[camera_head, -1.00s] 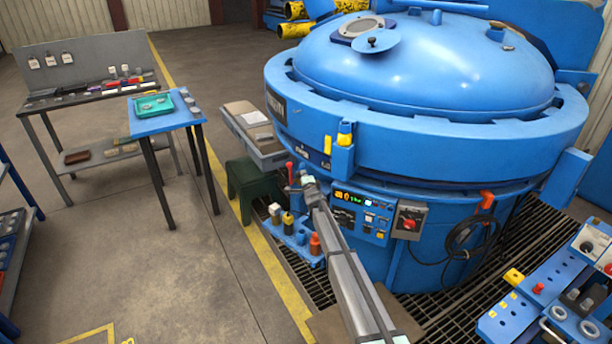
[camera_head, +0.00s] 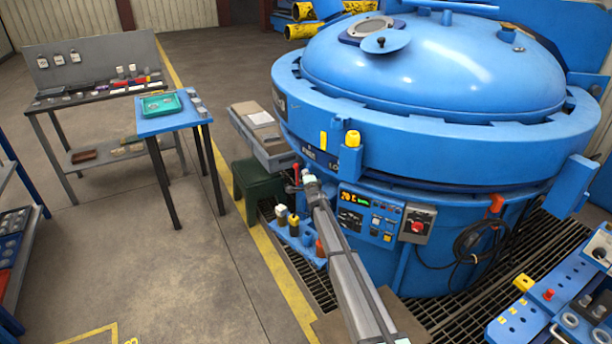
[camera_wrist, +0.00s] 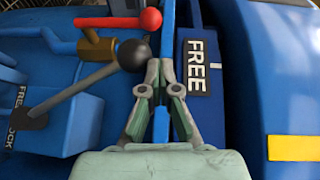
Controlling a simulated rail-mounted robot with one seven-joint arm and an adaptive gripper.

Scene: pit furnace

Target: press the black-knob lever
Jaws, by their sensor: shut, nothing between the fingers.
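The black-knob lever (camera_wrist: 133,55) is in the wrist view, left of centre. Its grey rod slopes down and left to a pivot by a label that is only partly readable. My gripper (camera_wrist: 161,66) is shut and empty. Its fingertips are just right of the black knob; I cannot tell whether they touch it. In the head view my gripper is small at the end of my arm near the red knob (camera_head: 296,168), and I cannot make out the black knob.
A blue panel with a FREE label (camera_wrist: 197,67) stands right of my fingers. The furnace (camera_head: 430,140) is close on the right, with a control panel (camera_head: 370,214) beside my arm. A small blue shelf with bottles (camera_head: 295,235) is below left. Open floor lies further left.

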